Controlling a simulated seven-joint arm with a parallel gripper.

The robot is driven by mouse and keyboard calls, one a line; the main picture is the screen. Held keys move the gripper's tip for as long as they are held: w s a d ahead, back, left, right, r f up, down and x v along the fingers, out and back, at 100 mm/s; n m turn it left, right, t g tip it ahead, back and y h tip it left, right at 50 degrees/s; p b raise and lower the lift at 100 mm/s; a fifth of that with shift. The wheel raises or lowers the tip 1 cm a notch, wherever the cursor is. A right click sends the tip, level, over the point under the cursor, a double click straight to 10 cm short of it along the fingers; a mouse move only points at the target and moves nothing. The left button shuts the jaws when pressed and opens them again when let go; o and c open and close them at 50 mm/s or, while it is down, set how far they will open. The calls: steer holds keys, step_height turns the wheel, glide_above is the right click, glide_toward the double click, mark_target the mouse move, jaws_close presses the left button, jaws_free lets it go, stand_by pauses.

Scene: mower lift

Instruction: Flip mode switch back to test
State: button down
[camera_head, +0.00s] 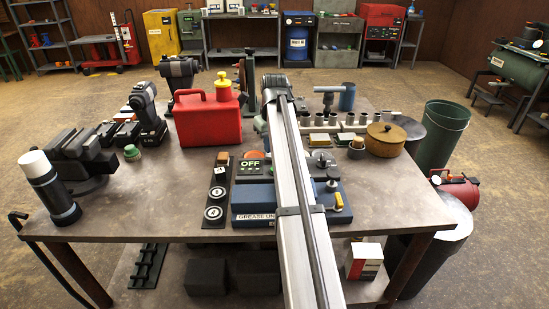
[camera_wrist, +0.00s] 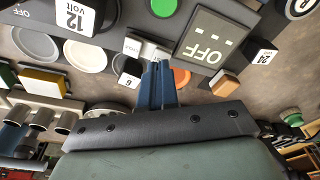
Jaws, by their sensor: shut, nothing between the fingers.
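The control panel in the wrist view carries a display (camera_wrist: 208,50) reading OFF; this display also shows in the head view (camera_head: 251,164). Small white labelled blocks (camera_wrist: 134,46) sit on the panel by my fingertips. One label is too small to read surely, and I cannot tell which part is the mode switch or how it is set. My gripper (camera_wrist: 157,66) has its blue fingers together, empty, with the tips close to these blocks. I cannot tell whether they touch. In the head view my arm hides the gripper tips and part of the panel.
A green button (camera_wrist: 164,7), an orange button (camera_wrist: 181,77) and cubes marked 12 volt (camera_wrist: 80,14), 24 (camera_wrist: 262,54) and 6 (camera_wrist: 130,72) are close around my fingers. A red can (camera_head: 208,122) stands left of the panel, a round wooden pot (camera_head: 385,139) right.

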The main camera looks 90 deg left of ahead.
steer(key=shift+f, duration=0.8)
stand_by(0.5)
steer(key=shift+r, duration=3.55)
steer(key=shift+w, duration=0.1)
